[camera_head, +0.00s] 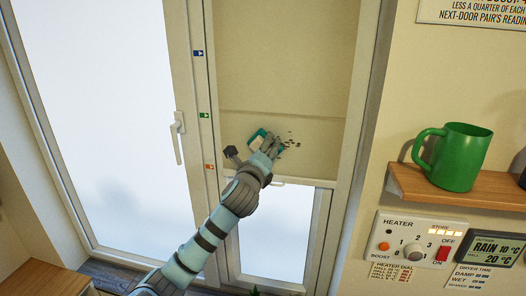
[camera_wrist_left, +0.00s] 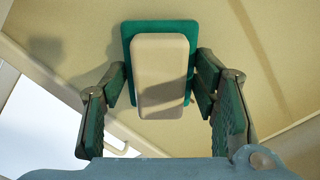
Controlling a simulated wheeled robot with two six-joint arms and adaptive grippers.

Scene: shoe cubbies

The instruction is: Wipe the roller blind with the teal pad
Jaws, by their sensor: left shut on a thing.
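The roller blind (camera_head: 285,65) is a beige sheet pulled partway down over the right-hand window pane, with a bar along its lower edge. Small dark specks (camera_head: 290,141) mark its lower part. My left gripper (camera_head: 267,145) is at the lower part of the blind, just left of most specks. It is shut on the teal pad (camera_head: 257,138), which has a cream block handle; in the left wrist view the cream handle (camera_wrist_left: 160,75) sits between the fingers with the teal plate (camera_wrist_left: 160,27) behind it, facing the blind. I cannot tell whether the pad touches the blind. My right gripper is not in view.
A wooden shelf (camera_head: 460,188) with a green mug (camera_head: 461,157) juts from the wall at right. Below it are a heater panel (camera_head: 415,240) and a weather display (camera_head: 490,250). A door handle (camera_head: 178,137) sticks out at left.

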